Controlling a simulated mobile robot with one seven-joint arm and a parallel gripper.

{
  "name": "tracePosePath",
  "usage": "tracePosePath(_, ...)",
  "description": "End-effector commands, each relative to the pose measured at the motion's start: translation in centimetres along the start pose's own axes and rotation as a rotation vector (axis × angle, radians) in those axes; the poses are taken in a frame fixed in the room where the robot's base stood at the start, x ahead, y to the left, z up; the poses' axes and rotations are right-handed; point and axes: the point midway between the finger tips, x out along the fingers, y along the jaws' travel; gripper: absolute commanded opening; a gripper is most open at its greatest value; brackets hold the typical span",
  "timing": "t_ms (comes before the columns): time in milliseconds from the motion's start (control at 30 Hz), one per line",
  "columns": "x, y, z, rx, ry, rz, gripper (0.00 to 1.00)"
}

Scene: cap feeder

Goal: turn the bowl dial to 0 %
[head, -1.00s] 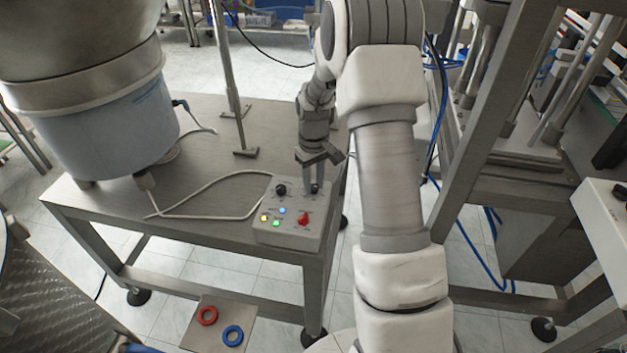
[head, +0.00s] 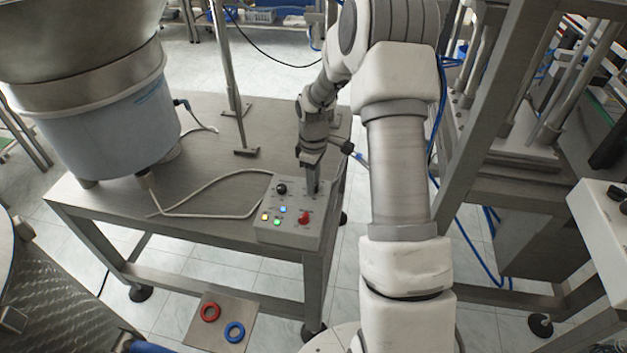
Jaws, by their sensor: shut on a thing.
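A grey control box (head: 262,232) sits on the near right corner of the metal table. A black dial (head: 281,188) on its back left is free and in plain view. My gripper (head: 312,190) points down at the back right of the box. It is shut on the second black dial there, which its fingers now hide almost wholly. The dial labels and the pointer position are too small or hidden to read, so I cannot tell the setting.
A red knob (head: 304,217) and several small lit buttons (head: 277,222) sit close in front of my fingers. A cable (head: 205,190) runs from the box to the large feeder bowl (head: 100,120) at left. A thin post (head: 228,75) stands behind. The table middle is mostly clear.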

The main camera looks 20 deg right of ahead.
Motion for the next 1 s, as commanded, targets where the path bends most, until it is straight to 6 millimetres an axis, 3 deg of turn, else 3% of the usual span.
tracePosePath(400, -0.1, 0.1, -0.1, -0.008, 0.002, 0.003, 0.0)
tracePosePath(433, -0.1, 0.1, -0.1, -0.008, 0.002, 0.003, 0.38)
tracePosePath(567, -0.1, 0.1, -0.1, -0.008, 0.001, 0.002, 0.62)
tracePosePath(867, -0.1, 0.0, 0.0, -0.007, 0.0, 0.001, 0.63)
tracePosePath(1000, -1.2, 0.1, -0.1, -0.007, 0.001, 0.003, 0.63)
